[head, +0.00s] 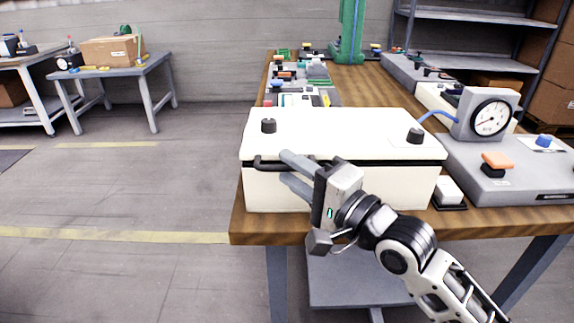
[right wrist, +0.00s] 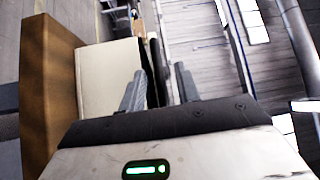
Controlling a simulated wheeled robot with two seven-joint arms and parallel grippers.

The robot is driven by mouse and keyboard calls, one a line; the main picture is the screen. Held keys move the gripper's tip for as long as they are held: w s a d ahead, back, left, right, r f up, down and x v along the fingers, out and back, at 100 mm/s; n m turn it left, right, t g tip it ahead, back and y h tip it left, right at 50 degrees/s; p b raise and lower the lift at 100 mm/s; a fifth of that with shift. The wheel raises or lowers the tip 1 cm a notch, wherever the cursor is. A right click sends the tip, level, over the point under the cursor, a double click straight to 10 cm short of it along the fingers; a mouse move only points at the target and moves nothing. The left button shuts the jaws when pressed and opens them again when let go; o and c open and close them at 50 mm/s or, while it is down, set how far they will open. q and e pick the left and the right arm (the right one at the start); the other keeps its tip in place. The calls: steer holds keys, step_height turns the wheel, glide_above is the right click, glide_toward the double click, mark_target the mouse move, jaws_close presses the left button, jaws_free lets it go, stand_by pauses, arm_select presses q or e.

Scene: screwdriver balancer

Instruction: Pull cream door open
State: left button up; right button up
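A cream box (head: 345,135) stands on the front of the wooden workbench, with two black knobs on top. Its cream front door (head: 268,190) looks closed, with a black bar handle (head: 262,164) along its upper edge. My right gripper (head: 284,167) is at the left part of this handle, its two grey fingers apart, one above the other. In the right wrist view, the fingers (right wrist: 158,88) stand apart with the dark handle (right wrist: 154,62) showing between them. I cannot tell whether either finger touches it. My left gripper is not in view.
To the right of the box are a pressure gauge (head: 490,117) and a grey panel with an orange knob (head: 497,160). A small white switch (head: 449,191) sits by the box's right front corner. Trays of parts lie behind. The floor left of the workbench (head: 240,222) is clear.

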steer(key=shift+x, duration=0.85)
jaws_close()
steer(key=shift+r, duration=0.1)
